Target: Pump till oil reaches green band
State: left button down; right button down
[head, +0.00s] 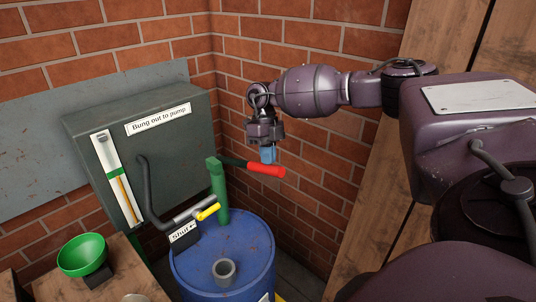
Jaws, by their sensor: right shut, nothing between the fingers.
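A blue drum (245,262) stands at the lower middle with a green pump post (218,192) on its top. The pump lever reaches right from the post and ends in a red grip (266,170). My right gripper (268,158) points down just above the red grip, shut and empty; I cannot tell whether it touches the grip. The white sight gauge (104,152) on the grey tank (160,140) has a green band (117,174). An amber oil column (128,200) rises to about the band's lower edge. My left gripper is out of view.
A yellow valve handle (208,211) and a "Shut" label (184,232) sit by the pump's pipe. A grey ring-shaped fitting (224,271) is on the drum top. The tank's sign (158,120) reads "Bung out to pump". Brick walls close the corner.

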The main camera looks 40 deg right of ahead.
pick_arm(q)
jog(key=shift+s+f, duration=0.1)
pick_arm(e)
jog(key=shift+f, duration=0.1)
